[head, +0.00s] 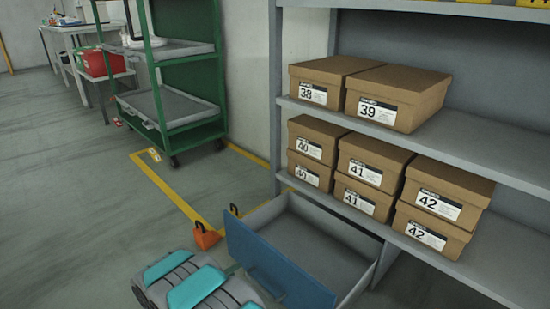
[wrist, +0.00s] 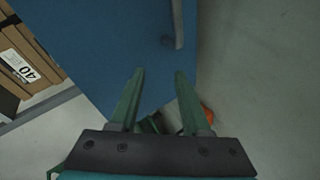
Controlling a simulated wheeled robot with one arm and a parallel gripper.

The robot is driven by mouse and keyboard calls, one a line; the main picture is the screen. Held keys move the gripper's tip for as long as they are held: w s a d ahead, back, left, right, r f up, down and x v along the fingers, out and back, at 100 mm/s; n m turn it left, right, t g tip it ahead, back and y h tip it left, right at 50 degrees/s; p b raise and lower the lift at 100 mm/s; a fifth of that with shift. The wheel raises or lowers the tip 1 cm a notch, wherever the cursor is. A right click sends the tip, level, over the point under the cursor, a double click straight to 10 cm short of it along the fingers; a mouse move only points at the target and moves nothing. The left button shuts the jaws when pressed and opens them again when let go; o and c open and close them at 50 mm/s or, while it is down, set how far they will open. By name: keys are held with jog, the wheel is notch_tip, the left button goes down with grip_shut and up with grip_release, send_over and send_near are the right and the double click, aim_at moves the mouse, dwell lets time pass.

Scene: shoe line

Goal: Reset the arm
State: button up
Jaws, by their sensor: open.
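My gripper (wrist: 160,74) is open, with two green fingers apart and nothing between them in the wrist view. Beyond the fingers is the blue front (wrist: 95,45) of a drawer, with a bar handle (wrist: 178,22) ahead and to the right of the fingertips. I cannot tell whether the fingers touch the front. In the head view my grey and teal arm (head: 195,287) reaches in from the bottom, and the fingers are mostly hidden beside the blue front (head: 270,262). The drawer (head: 318,236) stands pulled out under the shelf, and its visible inside looks empty.
A grey shelf (head: 500,130) holds several brown shoe boxes, including 38 (head: 322,82) and 39 (head: 397,97). Orange pieces (head: 205,237) stand on the floor left of the drawer. A green cart (head: 180,110) is behind. The floor (head: 70,210) at left is clear.

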jog(key=w+a+r+m+g+y+p, duration=0.1)
jog(key=w+a+r+y, duration=0.15)
jog(key=r, duration=0.55)
jog(key=w+a+r+m+y+p, duration=0.1)
jog(key=w+a+r+y, duration=0.2)
jog(key=r, duration=0.5)
jog(key=s+d+r+g+y+p, duration=0.1)
jog(key=s+d+r+g+y, duration=0.2)
jog(key=r, duration=0.4)
jog(key=s+d+r+y+p, duration=0.1)
jog(key=s+d+r+y, duration=0.1)
jog(key=s+r, duration=0.4)
jog(key=s+d+r+m+g+h+p, duration=0.1)
jog(key=s+d+r+g, duration=0.2)
jog(key=s+d, duration=0.7)
jog(key=s+d+r+m+g+h+p, duration=0.2)
jog(key=s+d, duration=0.8)
jog(key=s, duration=0.6)
jog(key=s+d+r+m+g+h+p, duration=0.1)
jog(key=s+d+r+m+g, duration=0.1)
jog(key=s+d+r, duration=0.4)
jog(key=s+d+g, duration=0.1)
jog(key=s+d, duration=0.3)
jog(key=s, duration=0.3)
jog(key=shift+s+d+r+g+p, duration=0.15)
jog(key=shift+s+d+g+p, duration=0.1)
jog(key=shift+g+p, duration=0.15)
